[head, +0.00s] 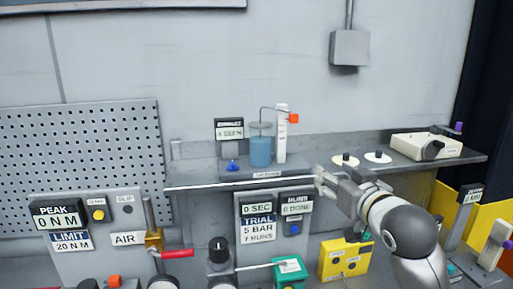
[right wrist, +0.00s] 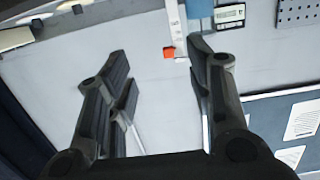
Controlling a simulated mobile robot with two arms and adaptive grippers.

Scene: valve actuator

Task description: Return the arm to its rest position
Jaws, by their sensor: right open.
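My right arm comes in from the lower right in the head view. Its gripper (head: 322,182) is raised in front of the shelf's front edge, pointing left, right of the beaker of blue liquid. In the right wrist view the two dark fingers of this gripper (right wrist: 158,55) are spread apart with nothing held between them. My left gripper is not in the head view.
The shelf (head: 210,180) carries the blue beaker (head: 261,150), white post (head: 281,135), two white discs and a cream box (head: 425,146). Below stand a yellow box (head: 345,258), a green box (head: 289,272) and a red-handled valve (head: 177,254).

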